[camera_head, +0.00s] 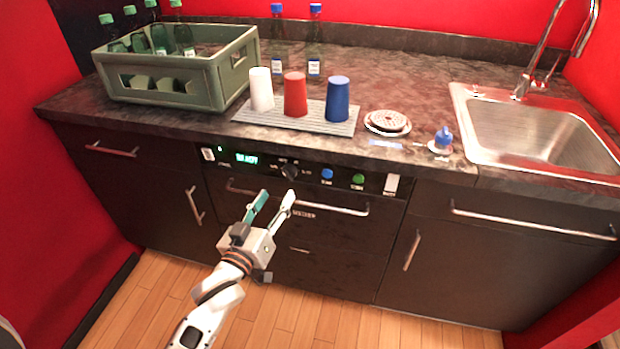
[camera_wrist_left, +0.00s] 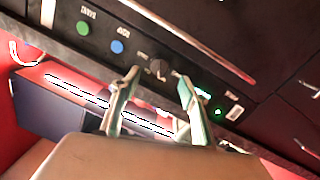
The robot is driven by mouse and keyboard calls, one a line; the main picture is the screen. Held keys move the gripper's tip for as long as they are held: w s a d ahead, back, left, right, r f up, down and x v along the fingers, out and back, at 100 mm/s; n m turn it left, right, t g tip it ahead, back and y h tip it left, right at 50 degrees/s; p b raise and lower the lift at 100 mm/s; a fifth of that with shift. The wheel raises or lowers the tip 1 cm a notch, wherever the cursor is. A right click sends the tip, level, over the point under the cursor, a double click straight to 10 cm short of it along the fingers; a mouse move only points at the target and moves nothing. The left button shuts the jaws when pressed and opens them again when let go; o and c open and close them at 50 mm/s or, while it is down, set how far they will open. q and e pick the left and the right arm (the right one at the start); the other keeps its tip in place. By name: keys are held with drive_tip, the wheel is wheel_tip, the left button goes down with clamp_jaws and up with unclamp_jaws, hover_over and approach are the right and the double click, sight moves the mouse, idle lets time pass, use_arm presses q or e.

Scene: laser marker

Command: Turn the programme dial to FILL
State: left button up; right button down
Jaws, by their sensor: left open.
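The programme dial (camera_head: 289,171) is a dark round knob on the black control panel (camera_head: 225,168) below the counter edge. Small labels surround it, too small to read surely. A green lit display (camera_head: 247,158) is left of it; a blue button (camera_head: 327,174) and a green button (camera_head: 358,179) are right of it. My left gripper (camera_head: 277,196) is open and empty, its fingertips just below and left of the dial. In the left wrist view the dial (camera_wrist_left: 158,68) shows between and beyond the fingertips (camera_wrist_left: 157,75); they look apart from it. My right gripper is not in view.
A drawer handle (camera_head: 340,209) runs below the panel near the fingers. On the counter stand a green bottle crate (camera_head: 215,82), a ribbed mat (camera_head: 250,117) with white, red and blue cups, a plate with a round item (camera_head: 388,121), and a sink (camera_head: 540,125).

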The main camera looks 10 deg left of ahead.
sight(287, 178)
use_arm(q)
drive_tip(key=shift+w+d+r+b, duration=0.1)
drive_tip(key=shift+w+d+b, duration=0.1)
drive_tip(key=shift+w, duration=1.7)
drive_tip(key=shift+w+d+b, duration=0.15)
drive_tip(key=shift+w+d, duration=0.05)
drive_tip(key=shift+w, duration=1.65)
drive_tip(key=c, duration=1.1)
